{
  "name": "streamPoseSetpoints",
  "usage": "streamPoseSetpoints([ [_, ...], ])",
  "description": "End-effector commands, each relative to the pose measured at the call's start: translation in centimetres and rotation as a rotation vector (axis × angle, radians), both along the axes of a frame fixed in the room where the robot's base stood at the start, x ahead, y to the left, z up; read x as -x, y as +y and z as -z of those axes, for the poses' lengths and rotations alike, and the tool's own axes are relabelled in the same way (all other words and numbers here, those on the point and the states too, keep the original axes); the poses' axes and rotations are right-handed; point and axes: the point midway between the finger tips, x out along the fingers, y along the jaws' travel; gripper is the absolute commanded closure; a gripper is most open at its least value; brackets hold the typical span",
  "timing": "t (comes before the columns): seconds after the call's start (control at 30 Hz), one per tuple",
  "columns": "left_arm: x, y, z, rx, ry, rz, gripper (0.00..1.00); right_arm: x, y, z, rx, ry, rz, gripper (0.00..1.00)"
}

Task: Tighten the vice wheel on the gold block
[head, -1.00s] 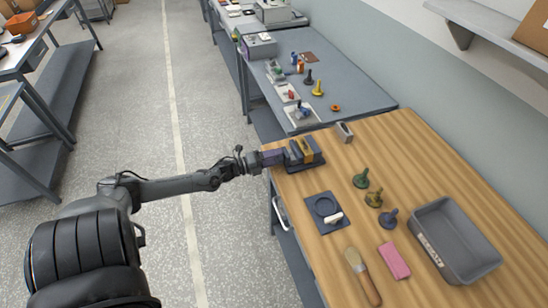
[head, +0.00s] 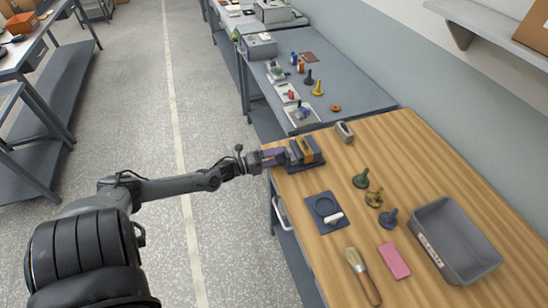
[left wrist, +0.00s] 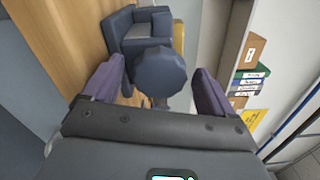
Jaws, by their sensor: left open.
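The dark blue-grey vice (head: 312,163) stands at the left edge of the wooden bench, with the gold block (head: 306,149) between its jaws. The vice (left wrist: 140,25) also shows in the left wrist view, with a sliver of the gold block (left wrist: 178,34) behind it. The round, dark vice wheel (left wrist: 161,73) faces the wrist camera. My left gripper (head: 281,156) is at the wheel end of the vice. Its purple fingers are open, one on each side of the wheel, with visible gaps in the wrist view. My right gripper is out of view.
On the bench are a small grey metal part (head: 344,132), a dark square plate (head: 322,212), several knobbed bobbins, a brush (head: 362,275), a pink block (head: 394,261) and a grey tray (head: 455,242). The floor aisle left of the bench is clear.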

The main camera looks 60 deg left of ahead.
Motion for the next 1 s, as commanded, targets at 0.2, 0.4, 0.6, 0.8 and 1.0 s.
streamPoseSetpoints([
  [0.2,1.2,0.2,0.1,0.0,0.003,-0.002,0.14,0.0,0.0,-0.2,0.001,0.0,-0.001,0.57],
  [0.4,4.1,0.6,0.1,0.0,0.005,0.0,0.14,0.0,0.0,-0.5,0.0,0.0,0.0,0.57],
  [0.6,7.4,1.2,0.0,0.001,0.003,-0.001,0.14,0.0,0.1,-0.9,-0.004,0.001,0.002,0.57],
  [0.8,9.8,1.6,0.0,0.0,0.002,-0.001,0.14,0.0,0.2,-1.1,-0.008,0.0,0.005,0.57],
  [1.0,10.6,1.7,0.0,0.0,0.0,0.001,0.14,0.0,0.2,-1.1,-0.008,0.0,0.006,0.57],
])
